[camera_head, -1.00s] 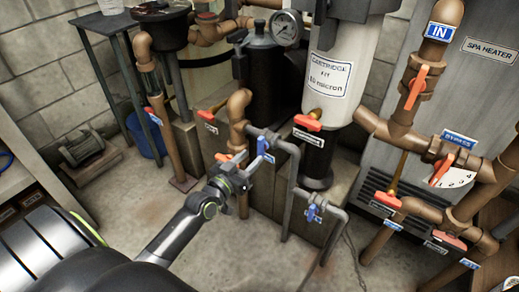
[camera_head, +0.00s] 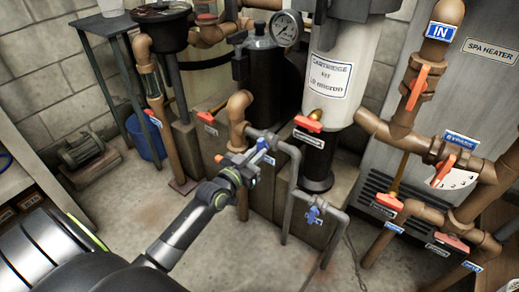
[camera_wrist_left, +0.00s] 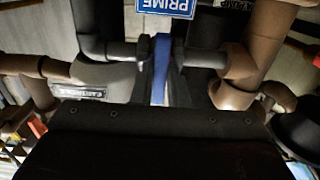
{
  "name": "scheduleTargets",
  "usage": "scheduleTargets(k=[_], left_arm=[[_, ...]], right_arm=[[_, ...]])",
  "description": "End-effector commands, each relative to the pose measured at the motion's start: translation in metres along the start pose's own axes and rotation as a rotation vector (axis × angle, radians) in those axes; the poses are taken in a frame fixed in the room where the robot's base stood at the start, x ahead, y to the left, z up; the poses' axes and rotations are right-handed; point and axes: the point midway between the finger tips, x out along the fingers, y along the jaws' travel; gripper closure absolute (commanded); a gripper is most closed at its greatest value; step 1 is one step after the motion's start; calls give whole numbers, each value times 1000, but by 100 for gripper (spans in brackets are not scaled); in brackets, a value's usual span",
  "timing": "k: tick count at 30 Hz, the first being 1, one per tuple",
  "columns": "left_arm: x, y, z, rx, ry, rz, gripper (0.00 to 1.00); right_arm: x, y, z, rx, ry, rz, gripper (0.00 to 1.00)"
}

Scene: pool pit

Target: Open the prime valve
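The prime valve's blue handle (camera_head: 262,144) stands on a grey pipe just left of the centre in the head view. A blue label (camera_head: 269,158) hangs beside it; in the wrist view the PRIME label (camera_wrist_left: 166,7) appears upside down at the top edge. My left gripper (camera_head: 252,157) is at the handle. In the left wrist view the blue handle (camera_wrist_left: 161,68) lies between the two dark fingers, which sit close against both its sides. Any thin gap there is hard to see. My right gripper is not in view.
Another blue valve handle (camera_head: 314,214) sits lower on the grey pipe. The white cartridge filter (camera_head: 335,75) with a red handle (camera_head: 308,123) stands behind to the right. Brown pipes with red valves (camera_head: 443,170) crowd the right side. Open floor (camera_head: 120,215) lies at left.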

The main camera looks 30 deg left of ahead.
Motion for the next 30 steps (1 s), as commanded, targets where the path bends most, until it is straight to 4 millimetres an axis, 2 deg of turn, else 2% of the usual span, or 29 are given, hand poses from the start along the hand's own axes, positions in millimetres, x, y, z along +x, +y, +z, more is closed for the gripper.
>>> scheduleTargets(k=[3,15,17,30], left_arm=[[0,0,0,0,0,0,100],[0,0,-1,-43,-1,0,100],[0,0,-2,-122,-2,-1,100],[0,0,-1,-982,-1,-1,100]], right_arm=[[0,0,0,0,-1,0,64],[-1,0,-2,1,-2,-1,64],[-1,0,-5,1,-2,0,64],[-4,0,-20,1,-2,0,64]])
